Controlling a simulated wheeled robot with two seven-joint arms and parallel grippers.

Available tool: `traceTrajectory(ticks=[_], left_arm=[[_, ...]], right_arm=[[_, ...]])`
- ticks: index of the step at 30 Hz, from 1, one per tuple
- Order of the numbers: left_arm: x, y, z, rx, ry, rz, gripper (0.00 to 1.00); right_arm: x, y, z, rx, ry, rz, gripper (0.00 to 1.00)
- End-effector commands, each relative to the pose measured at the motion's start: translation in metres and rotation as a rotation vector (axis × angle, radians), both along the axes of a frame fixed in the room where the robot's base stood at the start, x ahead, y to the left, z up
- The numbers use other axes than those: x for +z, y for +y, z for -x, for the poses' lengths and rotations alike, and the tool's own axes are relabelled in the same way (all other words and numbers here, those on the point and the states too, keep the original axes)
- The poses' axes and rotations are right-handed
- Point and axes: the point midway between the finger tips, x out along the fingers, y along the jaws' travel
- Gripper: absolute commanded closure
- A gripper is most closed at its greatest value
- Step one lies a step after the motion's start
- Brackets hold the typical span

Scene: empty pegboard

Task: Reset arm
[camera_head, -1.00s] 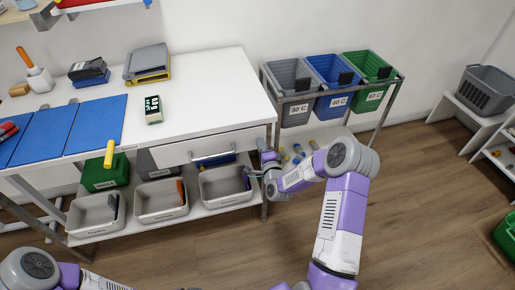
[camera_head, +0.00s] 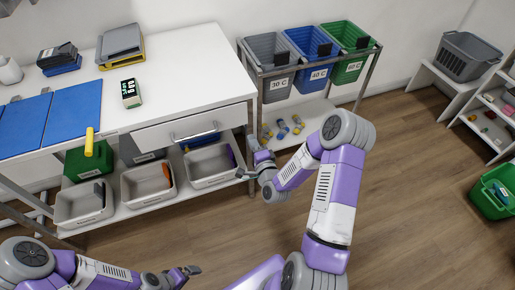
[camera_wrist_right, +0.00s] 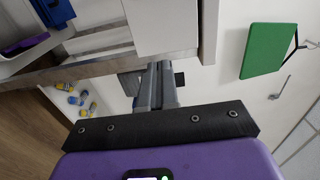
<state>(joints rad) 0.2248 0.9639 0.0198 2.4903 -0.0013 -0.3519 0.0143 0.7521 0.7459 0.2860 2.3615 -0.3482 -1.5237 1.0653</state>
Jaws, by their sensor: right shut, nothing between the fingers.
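My right arm comes from the lower right in the head view. Its gripper (camera_head: 244,172) is just right of the right grey bin on the lower shelf, by the table's front right leg. In the right wrist view its two grey fingers (camera_wrist_right: 158,86) are together with nothing between them. My left gripper (camera_head: 188,271) is at the bottom of the head view, low over the floor in front of the bins, and looks empty. It is too small to tell whether its fingers are apart.
A white table (camera_head: 180,82) with a drawer (camera_head: 195,127) stands at left, grey bins (camera_head: 212,165) below it. A rack holds grey (camera_head: 272,84), blue (camera_head: 318,71) and green (camera_head: 353,65) bins, with small yellow and blue items beneath. Wooden floor (camera_head: 410,190) at right is clear.

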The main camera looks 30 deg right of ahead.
Motion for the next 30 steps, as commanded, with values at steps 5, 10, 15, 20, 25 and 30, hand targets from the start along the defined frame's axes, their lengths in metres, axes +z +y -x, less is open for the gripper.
traceTrajectory(ticks=[5,10,15,20,25,30], left_arm=[[0.004,0.0,0.0,0.0,0.001,0.0,0.0],[0.004,0.0,0.0,0.0,0.001,0.0,0.0],[0.004,0.0,0.001,0.0,0.001,0.0,0.0],[0.009,0.0,0.001,0.0,0.001,0.0,0.0],[0.025,0.0,0.0,0.0,0.001,0.0,0.0],[0.042,0.0,0.0,0.0,0.001,0.0,0.0]], right_arm=[[-0.001,0.005,0.026,0.0,0.004,-0.002,1.0],[-0.001,0.007,0.035,-0.001,0.003,-0.002,1.0],[-0.001,0.007,0.035,-0.001,0.003,-0.001,1.0],[-0.014,0.024,0.032,0.049,0.091,0.039,1.0],[-0.066,0.086,0.042,0.274,0.416,0.202,1.0],[-0.122,0.156,0.093,0.645,0.771,0.419,1.0]])
